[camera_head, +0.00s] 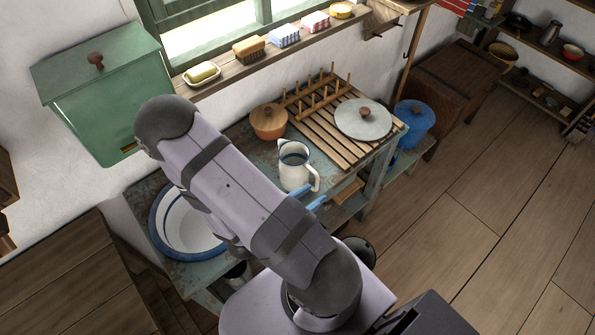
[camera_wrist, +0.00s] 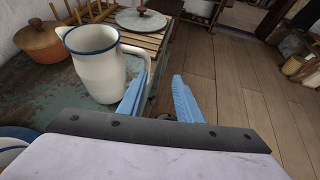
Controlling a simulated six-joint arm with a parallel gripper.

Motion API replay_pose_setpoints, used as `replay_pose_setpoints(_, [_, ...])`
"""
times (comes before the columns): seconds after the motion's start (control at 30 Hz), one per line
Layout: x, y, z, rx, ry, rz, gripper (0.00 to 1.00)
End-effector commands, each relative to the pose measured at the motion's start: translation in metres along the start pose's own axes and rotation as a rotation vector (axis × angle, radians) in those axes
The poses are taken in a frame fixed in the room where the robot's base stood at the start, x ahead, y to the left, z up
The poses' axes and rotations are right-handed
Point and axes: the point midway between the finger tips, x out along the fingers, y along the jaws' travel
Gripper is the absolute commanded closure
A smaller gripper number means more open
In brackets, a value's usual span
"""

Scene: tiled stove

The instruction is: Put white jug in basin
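The white jug (camera_head: 294,168) with a blue rim stands upright on the worn grey-blue table, its handle towards the right. It also shows in the wrist view (camera_wrist: 97,70), left of my gripper. The basin (camera_head: 187,228), white inside with blue bands, sits at the table's left front, partly hidden by my arm. Its rim shows at the lower left of the wrist view (camera_wrist: 8,150). My gripper (camera_wrist: 160,90) has blue fingers, apart with a gap between them. The left finger is close to the jug's handle; I cannot tell whether they touch.
An orange-brown lidded pot (camera_head: 268,122) stands behind the jug. A slatted wooden rack (camera_head: 321,140) holds a grey round lid (camera_head: 363,119) to the right. A blue lidded pot (camera_head: 413,122) stands lower at the right.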

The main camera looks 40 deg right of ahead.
Motion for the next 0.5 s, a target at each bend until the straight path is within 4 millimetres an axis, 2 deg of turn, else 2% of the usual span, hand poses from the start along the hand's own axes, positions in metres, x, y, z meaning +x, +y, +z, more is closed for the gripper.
replay_pose_setpoints(0.1, [-0.006, 0.014, 0.009, -0.036, -0.059, 0.063, 0.68])
replay_pose_setpoints(0.27, [-0.009, 0.018, 0.013, -0.045, -0.080, 0.084, 0.68])
replay_pose_setpoints(0.5, [0.004, 0.019, 0.012, -0.042, -0.077, 0.079, 0.68])
